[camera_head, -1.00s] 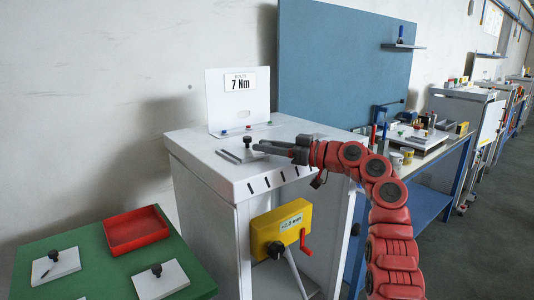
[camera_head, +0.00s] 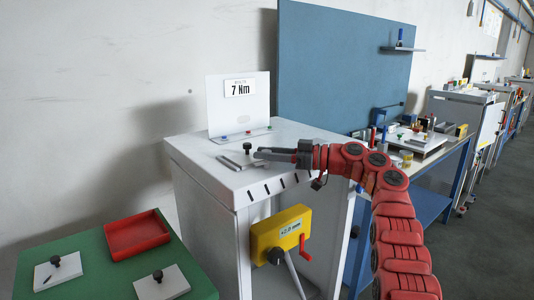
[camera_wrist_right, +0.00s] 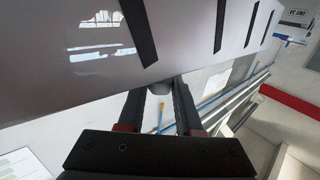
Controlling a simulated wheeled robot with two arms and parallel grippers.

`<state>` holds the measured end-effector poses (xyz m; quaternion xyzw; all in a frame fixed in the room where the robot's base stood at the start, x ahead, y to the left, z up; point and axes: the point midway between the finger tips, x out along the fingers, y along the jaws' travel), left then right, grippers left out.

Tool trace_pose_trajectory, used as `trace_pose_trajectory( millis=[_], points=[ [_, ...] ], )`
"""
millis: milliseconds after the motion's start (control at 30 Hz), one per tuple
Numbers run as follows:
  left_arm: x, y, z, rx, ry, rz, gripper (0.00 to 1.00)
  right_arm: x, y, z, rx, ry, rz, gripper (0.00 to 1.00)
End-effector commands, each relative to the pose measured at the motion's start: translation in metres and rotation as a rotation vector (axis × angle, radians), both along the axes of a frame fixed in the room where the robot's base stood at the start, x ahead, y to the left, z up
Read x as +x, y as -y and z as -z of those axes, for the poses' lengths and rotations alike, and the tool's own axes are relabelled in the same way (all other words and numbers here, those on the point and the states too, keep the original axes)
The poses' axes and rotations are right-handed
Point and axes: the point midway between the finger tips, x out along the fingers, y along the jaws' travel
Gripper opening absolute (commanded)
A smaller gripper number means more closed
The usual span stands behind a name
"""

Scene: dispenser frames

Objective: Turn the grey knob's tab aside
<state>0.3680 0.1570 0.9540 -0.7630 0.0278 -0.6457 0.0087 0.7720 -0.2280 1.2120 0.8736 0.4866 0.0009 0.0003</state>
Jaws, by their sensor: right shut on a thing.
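My right gripper (camera_head: 258,154) reaches in from the right over the white cabinet's top, close to a small plate (camera_head: 232,162) with an upright black knob (camera_head: 247,147). In the right wrist view its two dark fingers are closed around a small rounded grey thing (camera_wrist_right: 163,87), which seems to be the grey knob. Only a bit of it shows between the fingertips. Its tab cannot be made out in either view. In the head view the fingers hide whatever they hold. My left gripper is not in view.
The white cabinet (camera_head: 190,162) has dark slots along its front edge and a "7 Nm" sign (camera_head: 240,88) at the back. A yellow box (camera_head: 272,232) with a red handle hangs on its front. A green table (camera_head: 90,249) with a red tray (camera_head: 136,228) stands left.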

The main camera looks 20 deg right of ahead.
Motion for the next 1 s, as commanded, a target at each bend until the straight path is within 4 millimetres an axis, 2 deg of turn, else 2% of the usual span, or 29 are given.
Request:
trace_pose_trajectory(
  millis=[167, 200, 367, 733, 867, 1000],
  points=[
    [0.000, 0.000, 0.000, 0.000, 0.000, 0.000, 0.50, 0.000, -0.001, 0.002, -0.002, -0.004, -0.003, 0.00],
    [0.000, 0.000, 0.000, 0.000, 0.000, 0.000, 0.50, 0.000, -0.001, 0.002, -0.002, -0.004, -0.003, 0.35],
    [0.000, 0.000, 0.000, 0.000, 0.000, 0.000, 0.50, 0.000, -0.001, 0.002, -0.002, -0.003, -0.002, 0.64],
    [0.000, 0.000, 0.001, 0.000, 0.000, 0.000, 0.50, -0.002, 0.004, 0.001, 0.000, -0.001, 0.001, 0.64],
    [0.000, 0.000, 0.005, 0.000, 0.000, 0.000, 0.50, -0.012, 0.021, 0.002, 0.000, -0.002, 0.002, 0.64],
    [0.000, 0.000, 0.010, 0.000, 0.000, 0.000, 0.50, -0.030, 0.050, 0.002, 0.000, -0.001, 0.005, 0.64]
  ],
)
